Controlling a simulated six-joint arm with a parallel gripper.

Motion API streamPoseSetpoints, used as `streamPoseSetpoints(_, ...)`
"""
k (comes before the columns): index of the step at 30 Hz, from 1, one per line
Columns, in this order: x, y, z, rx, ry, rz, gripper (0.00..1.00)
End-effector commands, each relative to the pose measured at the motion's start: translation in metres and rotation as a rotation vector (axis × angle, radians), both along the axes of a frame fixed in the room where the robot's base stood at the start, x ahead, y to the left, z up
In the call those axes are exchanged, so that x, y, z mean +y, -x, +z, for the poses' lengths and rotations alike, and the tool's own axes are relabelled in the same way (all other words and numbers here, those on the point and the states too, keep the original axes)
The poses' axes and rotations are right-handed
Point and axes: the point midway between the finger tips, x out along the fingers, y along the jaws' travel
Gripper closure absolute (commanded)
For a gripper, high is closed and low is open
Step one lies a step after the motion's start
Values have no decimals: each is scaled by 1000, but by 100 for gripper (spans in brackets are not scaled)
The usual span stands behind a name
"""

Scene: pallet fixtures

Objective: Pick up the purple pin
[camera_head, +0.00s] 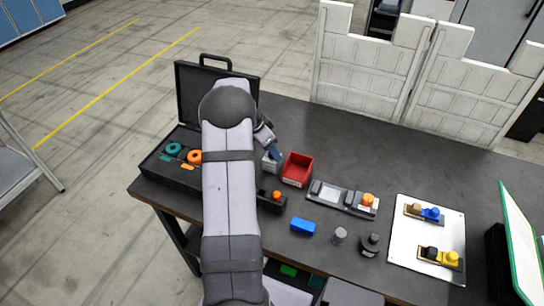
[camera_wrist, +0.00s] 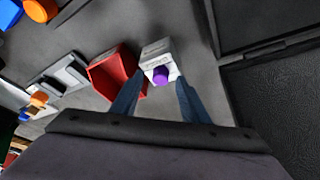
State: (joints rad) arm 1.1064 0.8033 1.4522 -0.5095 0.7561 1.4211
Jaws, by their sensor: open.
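The purple pin (camera_wrist: 160,75) shows in the wrist view, at the near end of a small light grey fixture block (camera_wrist: 157,50). My gripper (camera_wrist: 160,86) is open, with one blue-grey finger on each side of the pin in that picture. I cannot tell how far the fingertips are above the block. In the head view, my gripper (camera_head: 273,154) is at the block (camera_head: 270,166), left of the red bin. The pin is hidden there behind my arm and gripper.
The red bin (camera_head: 297,169) stands close beside the block. An open black case (camera_head: 165,180) is at the left, and a grey pallet with an orange knob (camera_head: 368,199) at the right. A blue block (camera_head: 302,226) and a white plate (camera_head: 428,220) with fixtures lie nearer the front.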

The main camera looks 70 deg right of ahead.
Motion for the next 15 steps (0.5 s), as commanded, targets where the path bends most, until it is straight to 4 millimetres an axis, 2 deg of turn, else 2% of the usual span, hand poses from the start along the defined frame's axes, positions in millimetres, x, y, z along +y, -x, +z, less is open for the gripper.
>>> streamPoseSetpoints(1,0,0,0,0,0,0,59)
streamPoseSetpoints(2,0,0,0,0,0,0,64)
streamPoseSetpoints(6,0,0,0,0,0,0,97)
streamPoseSetpoints(7,0,0,0,0,0,0,100)
streamPoseSetpoints(15,0,0,1,0,0,1,100)
